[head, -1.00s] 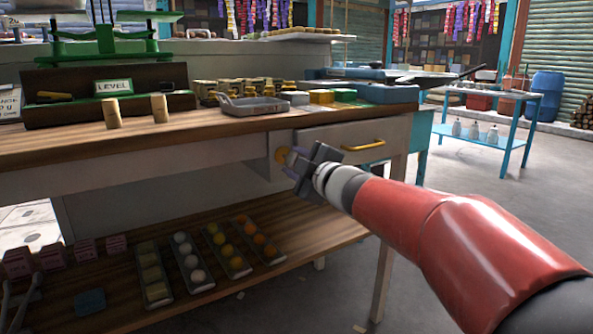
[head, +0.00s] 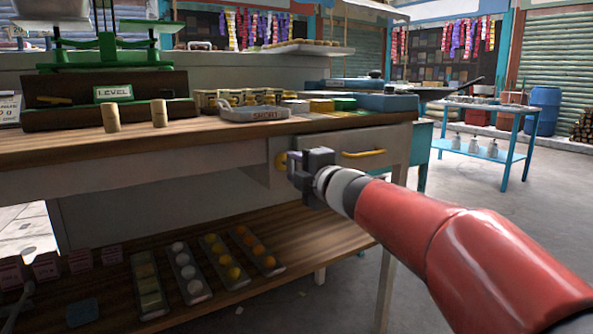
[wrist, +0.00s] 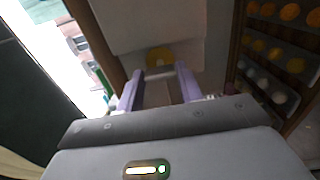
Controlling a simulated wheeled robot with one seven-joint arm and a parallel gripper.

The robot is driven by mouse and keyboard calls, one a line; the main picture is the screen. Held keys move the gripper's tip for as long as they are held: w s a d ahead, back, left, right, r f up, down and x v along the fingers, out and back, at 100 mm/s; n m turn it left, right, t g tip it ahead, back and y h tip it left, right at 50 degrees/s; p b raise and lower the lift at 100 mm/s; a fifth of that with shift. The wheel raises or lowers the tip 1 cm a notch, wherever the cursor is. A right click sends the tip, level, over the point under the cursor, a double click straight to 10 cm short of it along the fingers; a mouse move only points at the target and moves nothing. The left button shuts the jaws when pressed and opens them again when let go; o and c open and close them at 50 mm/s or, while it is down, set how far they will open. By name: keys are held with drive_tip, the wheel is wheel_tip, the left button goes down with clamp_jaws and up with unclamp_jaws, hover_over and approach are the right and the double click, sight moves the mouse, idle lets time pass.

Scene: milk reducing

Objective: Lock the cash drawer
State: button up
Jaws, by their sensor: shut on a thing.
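The cash drawer (head: 368,144), with a yellow bar handle (head: 364,153), is set in the front of the wooden counter and looks closed. A yellow round lock plate (head: 281,160) sits on the panel left of the drawer. My gripper (head: 291,165) is at this lock plate. In the wrist view, its two purple fingers (wrist: 161,76) are on either side of a pale bar-like lock piece, in front of the yellow lock plate (wrist: 160,57). The gripper is shut on this lock piece. Its exact shape is mostly hidden by the fingers.
The counter top (head: 200,133) above holds a green scale (head: 105,50), a grey tray (head: 254,113) and small blocks. A lower shelf (head: 290,232) with trays of coloured balls lies below the gripper. Free floor is at right.

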drive_tip(key=shift+f, duration=0.1)
drive_tip(key=o, duration=1)
drive_tip(key=shift+v, duration=3.9)
